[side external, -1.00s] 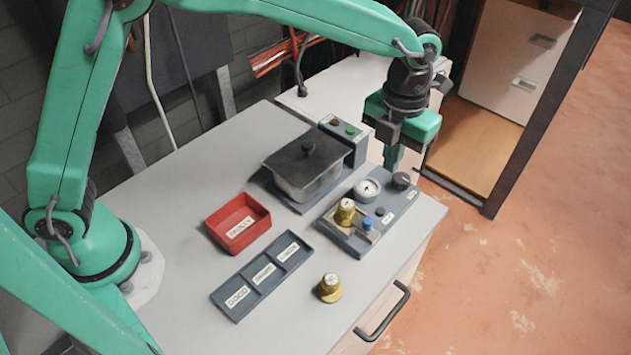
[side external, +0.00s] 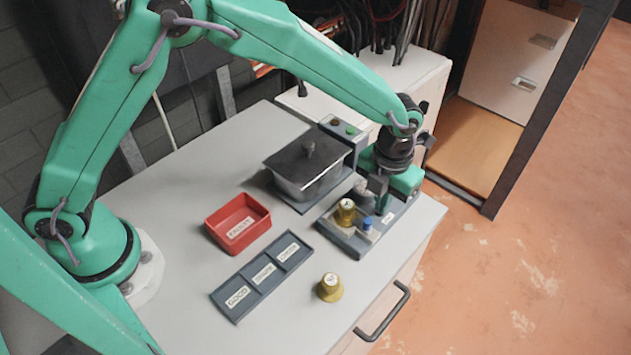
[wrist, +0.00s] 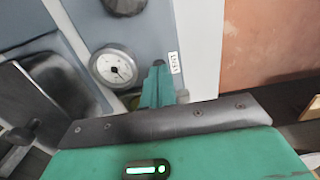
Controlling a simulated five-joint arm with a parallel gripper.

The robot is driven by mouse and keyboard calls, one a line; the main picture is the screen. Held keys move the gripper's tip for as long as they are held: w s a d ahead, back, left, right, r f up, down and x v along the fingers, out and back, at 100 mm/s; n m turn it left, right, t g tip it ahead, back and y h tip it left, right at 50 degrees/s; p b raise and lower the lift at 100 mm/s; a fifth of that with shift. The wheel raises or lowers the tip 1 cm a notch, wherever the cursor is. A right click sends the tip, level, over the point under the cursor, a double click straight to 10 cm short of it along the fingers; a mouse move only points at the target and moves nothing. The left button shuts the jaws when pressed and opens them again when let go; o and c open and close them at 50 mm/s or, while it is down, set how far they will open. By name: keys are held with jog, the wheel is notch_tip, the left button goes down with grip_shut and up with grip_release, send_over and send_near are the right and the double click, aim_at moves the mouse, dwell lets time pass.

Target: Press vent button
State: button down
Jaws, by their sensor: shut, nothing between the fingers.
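The grey control panel (side external: 340,240) lies at the table's right side. My gripper (side external: 379,203) is shut and empty, pointing down at the panel beside a small white label (side external: 387,217). In the wrist view the gripper's tips (wrist: 158,66) are just left of that label (wrist: 174,62), which seems to read VENT. The dark vent button itself is hidden behind the fingers, so I cannot tell whether they touch it. A round white gauge (wrist: 113,67) sits left of the fingers in the wrist view.
A blue button (side external: 368,223) and a brass valve (side external: 346,211) are on the panel's near part. A lidded metal pot (side external: 306,170) stands behind left. A red bin (side external: 238,224), a labelled tray (side external: 262,276) and a loose brass piece (side external: 330,287) lie on the table.

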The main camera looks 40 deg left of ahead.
jog(key=shift+f, duration=0.1)
jog(key=shift+s+f, duration=0.1)
jog(key=shift+f, duration=0.85)
notch_tip(320, 180, up, 15)
jog(key=shift+w, duration=0.25)
jog(key=shift+d, duration=0.1)
dwell(0.4)
jog(key=shift+r, duration=0.1)
dwell(0.4)
